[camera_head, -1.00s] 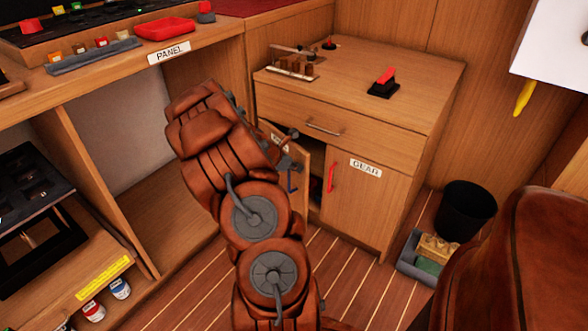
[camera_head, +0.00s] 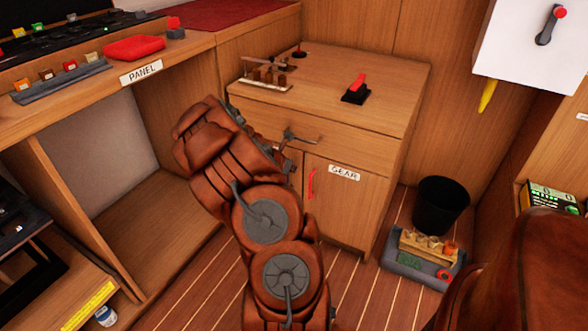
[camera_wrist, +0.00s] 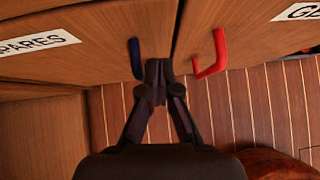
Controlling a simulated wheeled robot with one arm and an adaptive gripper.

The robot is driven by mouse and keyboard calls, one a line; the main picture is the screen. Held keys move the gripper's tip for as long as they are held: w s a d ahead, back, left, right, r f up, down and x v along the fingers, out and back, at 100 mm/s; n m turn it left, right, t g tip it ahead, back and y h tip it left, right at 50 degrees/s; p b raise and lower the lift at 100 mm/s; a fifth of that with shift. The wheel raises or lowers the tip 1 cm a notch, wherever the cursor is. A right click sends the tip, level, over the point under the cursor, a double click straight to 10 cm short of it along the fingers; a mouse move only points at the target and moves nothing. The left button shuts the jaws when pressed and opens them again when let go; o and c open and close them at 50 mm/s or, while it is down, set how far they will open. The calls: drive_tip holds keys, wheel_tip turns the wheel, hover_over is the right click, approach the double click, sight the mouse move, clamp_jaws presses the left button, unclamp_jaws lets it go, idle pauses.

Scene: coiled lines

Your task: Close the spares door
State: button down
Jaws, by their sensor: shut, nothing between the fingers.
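The spares door (camera_wrist: 95,45) is the wooden door at the left in the wrist view, with a SPARES label (camera_wrist: 35,43) and a blue handle (camera_wrist: 136,58). It stands flush or nearly flush beside the gear door, with a narrow dark seam between them. My gripper (camera_wrist: 157,68) is shut and empty, its tips just right of the blue handle by the door's lower edge. I cannot tell whether they touch the door. In the head view my gripper (camera_head: 290,137) is at the cabinet front, and my arm hides most of the spares door.
The gear door (camera_head: 343,203) with its red handle (camera_head: 311,184) is shut at the right. A drawer (camera_head: 300,125) sits above both doors. A black bin (camera_head: 440,206) and a grey tray (camera_head: 415,262) stand on the floor to the right. An open desk recess lies left.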

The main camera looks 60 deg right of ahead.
drive_tip(key=shift+a, duration=0.1)
drive_tip(key=a+f+p+v, duration=0.1)
drive_tip(key=v, duration=0.5)
drive_tip(key=s+a+f+p+v, duration=0.1)
drive_tip(key=v, duration=0.5)
drive_tip(key=shift+w+a+r+p, duration=0.2)
drive_tip(key=shift+r+p, duration=0.1)
drive_tip(key=shift+p, duration=0.1)
